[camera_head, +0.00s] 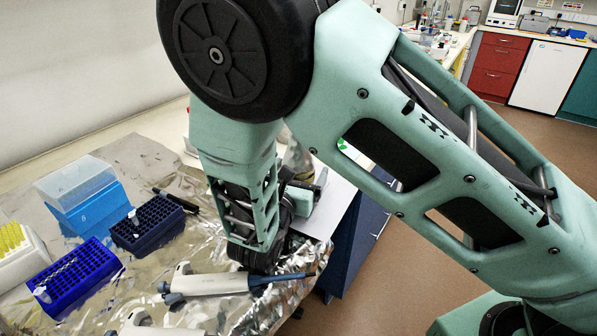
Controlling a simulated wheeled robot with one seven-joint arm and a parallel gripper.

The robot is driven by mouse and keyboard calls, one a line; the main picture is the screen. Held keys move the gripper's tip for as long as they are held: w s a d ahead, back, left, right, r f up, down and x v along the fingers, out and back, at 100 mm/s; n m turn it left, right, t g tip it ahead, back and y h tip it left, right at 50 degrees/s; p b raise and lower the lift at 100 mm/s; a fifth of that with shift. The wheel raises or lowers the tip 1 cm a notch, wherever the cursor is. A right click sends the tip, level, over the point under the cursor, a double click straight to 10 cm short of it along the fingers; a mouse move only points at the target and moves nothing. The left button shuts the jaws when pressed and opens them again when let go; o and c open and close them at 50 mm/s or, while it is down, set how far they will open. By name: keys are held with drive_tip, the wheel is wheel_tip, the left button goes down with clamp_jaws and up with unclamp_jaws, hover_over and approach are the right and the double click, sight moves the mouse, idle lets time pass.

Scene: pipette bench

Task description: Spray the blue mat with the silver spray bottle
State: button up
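A silvery, shiny shape (299,158) shows just behind my forearm and may be the silver spray bottle. Most of it is hidden, and I cannot tell whether my gripper touches it. My gripper (304,195) is partly in view beside my wrist, low over the right side of the bench. Its fingertips are hidden, so its opening does not show. I cannot make out a blue mat; my arm covers much of the bench's right part.
The foil-covered bench (148,258) carries a blue tip box with a clear lid (85,208), a dark rack (147,222), a bright blue rack (75,276) and a yellow-tip box (14,250). A pipette (215,284) lies near my wrist. A blue cabinet (357,240) stands right.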

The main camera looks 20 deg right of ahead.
wheel_tip(320, 180, up, 10)
idle(0.7)
